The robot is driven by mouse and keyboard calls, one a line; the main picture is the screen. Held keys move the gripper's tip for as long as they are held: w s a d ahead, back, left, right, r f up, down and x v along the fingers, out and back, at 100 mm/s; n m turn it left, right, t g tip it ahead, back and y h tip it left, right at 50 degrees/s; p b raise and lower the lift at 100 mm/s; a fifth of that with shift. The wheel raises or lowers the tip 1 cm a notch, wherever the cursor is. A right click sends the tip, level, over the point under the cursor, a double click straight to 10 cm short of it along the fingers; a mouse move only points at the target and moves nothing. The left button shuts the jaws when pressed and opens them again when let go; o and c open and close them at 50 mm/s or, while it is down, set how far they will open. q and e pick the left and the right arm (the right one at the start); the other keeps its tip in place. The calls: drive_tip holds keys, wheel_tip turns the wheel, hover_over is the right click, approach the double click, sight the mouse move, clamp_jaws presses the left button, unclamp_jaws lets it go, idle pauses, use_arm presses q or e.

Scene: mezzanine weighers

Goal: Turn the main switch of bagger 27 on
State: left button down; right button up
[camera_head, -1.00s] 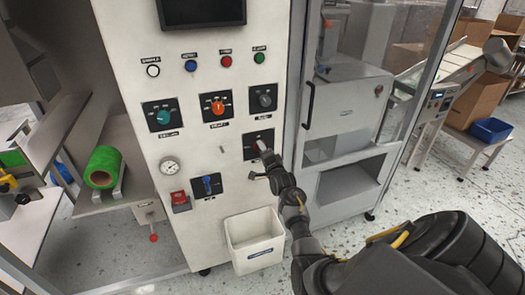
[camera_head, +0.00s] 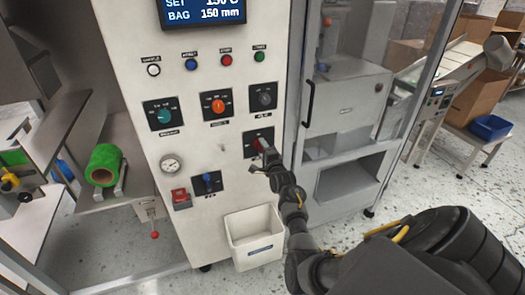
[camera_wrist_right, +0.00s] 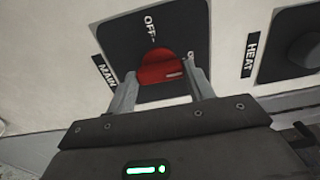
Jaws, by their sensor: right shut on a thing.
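The main switch is a red rotary knob (camera_wrist_right: 158,68) on a black plate (camera_wrist_right: 130,32) marked OFF, with a MAIN label beside it. In the right wrist view the knob's white mark points right, toward a partly hidden label beginning with O. My right gripper (camera_wrist_right: 155,88) is shut on the knob, one finger on each side. In the head view my right gripper (camera_head: 266,151) reaches the black switch plate (camera_head: 250,135) on the white cabinet of the bagger (camera_head: 225,180). The screen (camera_head: 205,10) at the top is lit, showing SET and BAG values. My left gripper is not in view.
A glass-fronted enclosure (camera_head: 345,105) stands to the right.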

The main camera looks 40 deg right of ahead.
drive_tip(key=o, duration=1)
drive_tip(key=b+v, duration=0.1)
drive_tip(key=v, duration=0.9)
drive_tip(key=shift+s+a+b, duration=0.2)
drive_tip(key=shift+s+b, duration=0.15)
